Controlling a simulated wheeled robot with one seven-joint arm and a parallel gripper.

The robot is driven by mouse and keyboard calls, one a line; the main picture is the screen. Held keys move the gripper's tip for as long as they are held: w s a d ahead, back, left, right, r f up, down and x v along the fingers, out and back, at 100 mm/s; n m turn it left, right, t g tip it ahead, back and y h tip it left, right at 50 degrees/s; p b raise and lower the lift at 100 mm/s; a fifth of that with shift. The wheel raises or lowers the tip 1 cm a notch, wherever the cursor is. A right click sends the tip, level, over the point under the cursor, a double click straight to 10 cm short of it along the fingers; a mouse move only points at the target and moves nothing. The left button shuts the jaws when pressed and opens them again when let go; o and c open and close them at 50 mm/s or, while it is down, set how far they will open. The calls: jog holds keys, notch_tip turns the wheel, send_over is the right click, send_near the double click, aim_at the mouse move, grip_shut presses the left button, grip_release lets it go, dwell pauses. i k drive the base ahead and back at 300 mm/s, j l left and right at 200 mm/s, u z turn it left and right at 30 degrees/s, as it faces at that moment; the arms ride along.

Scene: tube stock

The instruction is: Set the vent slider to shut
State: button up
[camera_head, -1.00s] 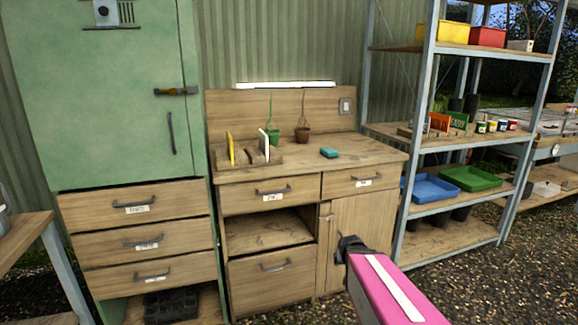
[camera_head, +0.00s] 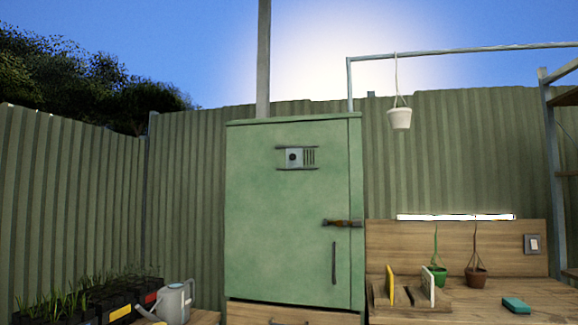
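The vent slider (camera_head: 294,158) is a small pale plate with a dark round knob, set between two dark rails high on the green cabinet door (camera_head: 285,220). It sits at the left of the rails. Dark vertical vent slots (camera_head: 310,157) show uncovered to its right. The door is closed, with a latch (camera_head: 342,223) at its right edge and a dark upright handle (camera_head: 334,263) below. My gripper is not in view now.
A wooden workbench (camera_head: 540,298) with two small potted plants stands right of the cabinet. A watering can (camera_head: 173,301) and dark planters stand at lower left. A white pot (camera_head: 400,118) hangs from a rail at upper right.

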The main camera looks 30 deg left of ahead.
aim_at(294, 155)
jog(key=k+j+u, duration=0.1)
jog(key=u, duration=1.4)
